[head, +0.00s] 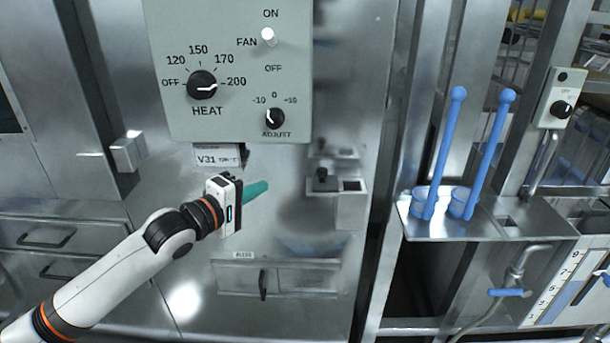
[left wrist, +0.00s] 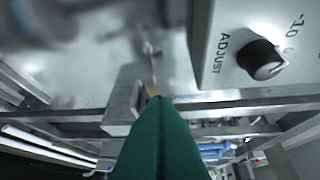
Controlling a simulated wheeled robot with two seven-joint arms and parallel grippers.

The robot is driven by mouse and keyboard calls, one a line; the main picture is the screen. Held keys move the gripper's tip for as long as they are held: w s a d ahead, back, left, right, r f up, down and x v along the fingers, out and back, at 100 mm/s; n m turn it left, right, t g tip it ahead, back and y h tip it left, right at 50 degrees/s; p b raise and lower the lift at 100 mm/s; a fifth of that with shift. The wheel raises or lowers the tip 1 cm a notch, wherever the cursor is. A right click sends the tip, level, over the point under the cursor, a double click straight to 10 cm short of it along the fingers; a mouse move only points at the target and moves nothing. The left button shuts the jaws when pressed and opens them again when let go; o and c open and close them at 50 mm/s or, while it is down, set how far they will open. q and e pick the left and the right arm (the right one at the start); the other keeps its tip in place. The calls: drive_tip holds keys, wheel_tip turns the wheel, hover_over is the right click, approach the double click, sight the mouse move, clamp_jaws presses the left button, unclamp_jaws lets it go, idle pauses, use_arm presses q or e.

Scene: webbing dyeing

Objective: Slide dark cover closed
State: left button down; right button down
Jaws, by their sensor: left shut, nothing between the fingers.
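A small metal box (head: 350,208) juts from the steel panel, right of my left gripper. On its top a dark sliding cover with a black knob (head: 324,180) sits at the left, and a dark opening (head: 352,186) shows to its right. My left gripper (head: 266,186) has teal fingers shut together and empty, pointing right towards the box with a gap between. In the left wrist view the shut fingers (left wrist: 157,100) reach up from the bottom, and a metal box (left wrist: 121,98) appears left of the tips. My right gripper is out of view.
A control panel (head: 290,90) with HEAT and ADJUST knobs hangs above my left gripper. A low slot with a dark handle (head: 263,284) is below. A shelf (head: 480,232) with blue-handled cups stands at the right. The steel panel between gripper and box is clear.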

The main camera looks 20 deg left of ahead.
use_arm(q)
drive_tip(key=s+d+p+x, duration=0.1)
drive_tip(key=p+x, duration=0.3)
drive_tip(key=x, duration=0.9)
drive_tip(key=shift+d+f, duration=0.25)
drive_tip(key=shift+d, duration=0.5)
